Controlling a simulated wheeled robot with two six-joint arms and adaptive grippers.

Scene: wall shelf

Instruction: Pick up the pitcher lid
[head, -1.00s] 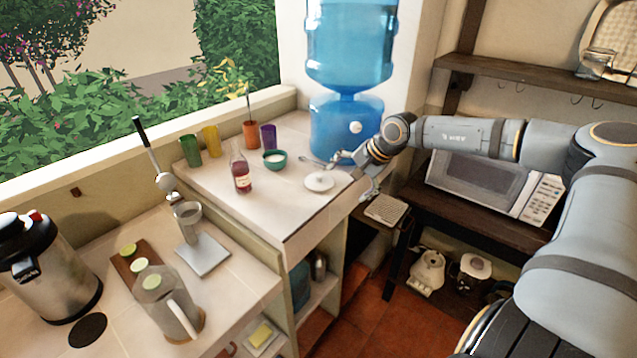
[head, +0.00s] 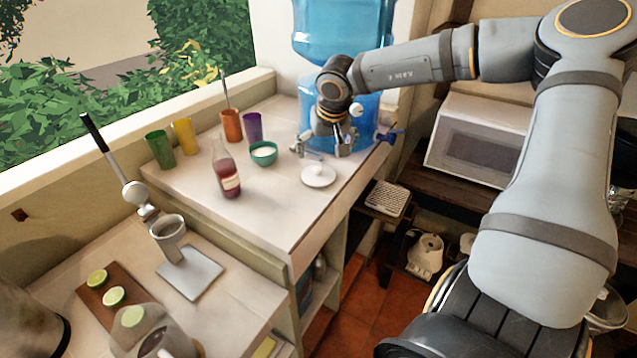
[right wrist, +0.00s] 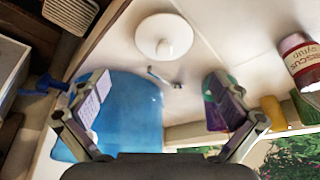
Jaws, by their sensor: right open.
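The pitcher lid (head: 319,175) is a flat white disc with a small knob. It lies on the raised white counter, near its right edge. My right gripper (head: 325,149) is open and empty behind the lid, in front of the blue water bottle. In the right wrist view the lid (right wrist: 163,36) lies beyond the open fingertips (right wrist: 156,88), apart from them. A clear pitcher (head: 150,338) stands on the lower counter, cut off by the bottom edge. My left gripper is not in view.
A teal bowl (head: 263,153), a red syrup bottle (head: 225,172) and several coloured cups stand to the left. The blue water bottle (head: 368,122) with its blue tap (head: 390,135) is close to the gripper.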

